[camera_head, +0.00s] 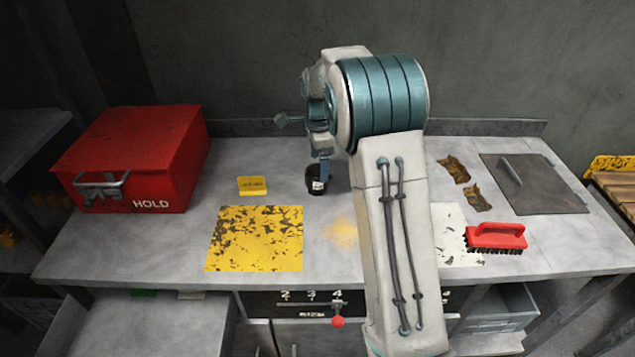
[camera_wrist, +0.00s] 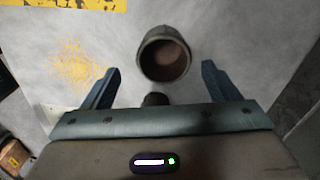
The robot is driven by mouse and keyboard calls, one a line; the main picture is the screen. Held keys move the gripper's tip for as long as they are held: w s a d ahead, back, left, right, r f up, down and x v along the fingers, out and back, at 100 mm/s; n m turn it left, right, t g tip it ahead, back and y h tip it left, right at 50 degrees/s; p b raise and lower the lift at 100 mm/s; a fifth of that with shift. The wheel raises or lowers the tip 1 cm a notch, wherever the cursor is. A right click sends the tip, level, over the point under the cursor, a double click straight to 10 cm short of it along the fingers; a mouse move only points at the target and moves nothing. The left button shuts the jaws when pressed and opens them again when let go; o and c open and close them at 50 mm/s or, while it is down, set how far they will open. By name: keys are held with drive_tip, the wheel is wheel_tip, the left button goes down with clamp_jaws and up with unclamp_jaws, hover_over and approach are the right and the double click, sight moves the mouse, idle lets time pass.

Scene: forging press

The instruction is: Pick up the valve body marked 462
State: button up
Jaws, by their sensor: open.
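A small dark cylindrical part (camera_head: 316,180) with a pale label stands on the grey bench, just below my gripper (camera_head: 322,158). The label is too small to read, so I cannot tell whether it says 462. In the wrist view the dark hollow part (camera_wrist: 164,54) shows its round open mouth, with a smaller dark stub below it. My gripper (camera_wrist: 155,88) is open. Its two blue fingers are on either side of the part, apart from it. In the head view my arm hides some of the bench behind it.
A red box marked HOLD (camera_head: 140,160) stands at the left. A yellow worn mat (camera_head: 254,238) and a small yellow sign (camera_head: 252,186) lie near the middle. A red brush (camera_head: 496,236), brown scraps (camera_head: 455,169) and a dark plate with a handle (camera_head: 545,190) are at the right.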

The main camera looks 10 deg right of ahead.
sight(317, 178)
drive_tip(key=shift+w+a+f+p, duration=0.15)
drive_tip(key=shift+f+p, duration=0.1)
drive_tip(key=shift+f, duration=1.4)
drive_tip(key=shift+w+a+f+p, duration=0.1)
drive_tip(key=shift+f+p, duration=0.1)
drive_tip(key=shift+f, duration=1.45)
drive_tip(key=c, duration=1.3)
